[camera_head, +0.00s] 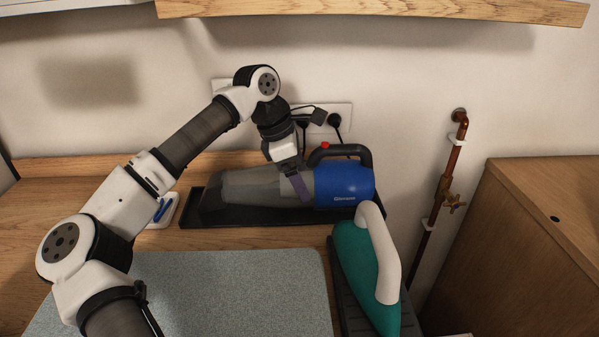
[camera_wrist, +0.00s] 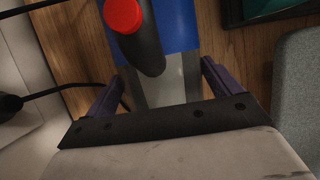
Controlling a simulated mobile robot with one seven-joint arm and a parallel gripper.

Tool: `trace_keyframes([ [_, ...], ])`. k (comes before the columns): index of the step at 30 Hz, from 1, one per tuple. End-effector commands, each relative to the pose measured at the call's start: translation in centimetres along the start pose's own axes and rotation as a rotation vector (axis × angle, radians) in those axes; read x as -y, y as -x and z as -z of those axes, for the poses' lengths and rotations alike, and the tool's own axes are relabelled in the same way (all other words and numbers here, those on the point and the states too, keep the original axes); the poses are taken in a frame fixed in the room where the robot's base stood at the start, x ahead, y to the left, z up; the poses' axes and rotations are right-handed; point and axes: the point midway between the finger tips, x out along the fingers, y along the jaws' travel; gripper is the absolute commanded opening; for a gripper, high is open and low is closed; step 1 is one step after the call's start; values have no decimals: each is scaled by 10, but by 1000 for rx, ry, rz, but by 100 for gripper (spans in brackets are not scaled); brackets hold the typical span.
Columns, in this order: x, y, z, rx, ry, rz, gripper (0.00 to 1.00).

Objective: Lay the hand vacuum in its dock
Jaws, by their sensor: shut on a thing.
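The hand vacuum (camera_head: 343,184) has a blue body, a black handle with a red button, and a grey see-through nozzle pointing left in the head view. It lies level over the black tray-like dock (camera_head: 240,219) by the wall; I cannot tell whether it rests on it or hangs just above. My gripper (camera_head: 298,188) is shut on the vacuum from above, where the nozzle meets the body. In the wrist view the purple fingers of my gripper (camera_wrist: 163,88) flank the vacuum's grey part (camera_wrist: 172,78). The dock is not clearly seen there.
A teal iron (camera_head: 364,272) with a white handle stands on a dark ribbed rest (camera_head: 349,296) at front right. A grey speckled mat (camera_head: 230,285) lies in front. Wall sockets (camera_head: 338,116) with plugs and cords are behind. A small white holder (camera_head: 164,212) is left of the dock.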

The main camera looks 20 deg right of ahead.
Motion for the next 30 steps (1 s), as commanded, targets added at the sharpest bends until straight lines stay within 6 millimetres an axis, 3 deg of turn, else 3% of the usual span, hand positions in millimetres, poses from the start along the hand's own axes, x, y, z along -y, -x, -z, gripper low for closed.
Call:
trace_keyframes([
  [2, 0, -2, 0, 2, -1, -2, 28],
  [3, 0, -2, 1, 0, 0, 0, 95],
  [4, 0, -2, 1, 0, 0, 0, 99],
  [14, 0, 4, 0, 0, 0, -1, 100],
  [24, -1, 59, 0, -1, 1, -2, 100],
  [30, 0, 75, 0, -1, -1, 1, 100],
])
